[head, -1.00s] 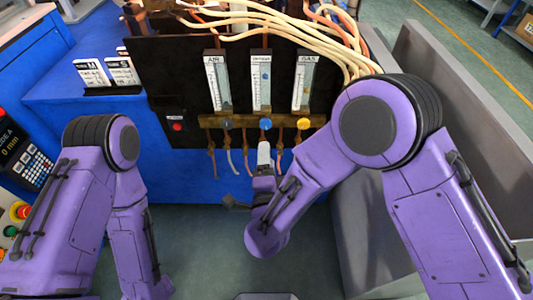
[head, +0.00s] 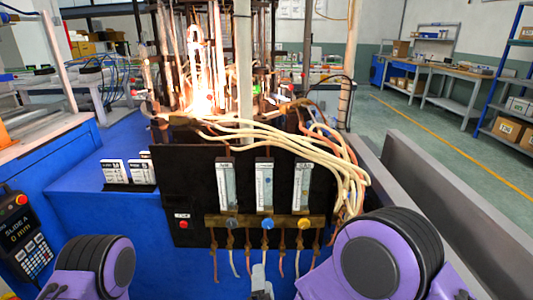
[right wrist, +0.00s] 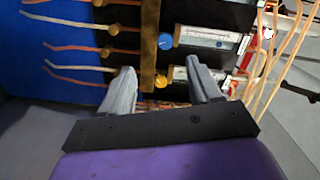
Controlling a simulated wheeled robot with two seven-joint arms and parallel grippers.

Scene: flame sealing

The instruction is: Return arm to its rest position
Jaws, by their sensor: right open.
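My right gripper (right wrist: 163,86) is open in the right wrist view, its two grey fingers apart with nothing held. The yellow knob (right wrist: 161,80) shows between the fingertips in that view, with the blue knob (right wrist: 165,41) above it. In the head view only the pale tip of my right gripper (head: 261,281) shows at the bottom edge, below the blue knob (head: 267,223) and apart from it. The yellow knob is to its right there. My left gripper is out of view; only my left arm's upper part shows at the lower left.
A black panel (head: 190,190) carries three flow gauges, a brass manifold (head: 249,221) and dangling hoses. Pale hoses (head: 290,143) loop over its right side. Bright flames (head: 205,85) burn behind it. A grey rail (head: 455,200) lies right; a control pendant (head: 22,236) stands left.

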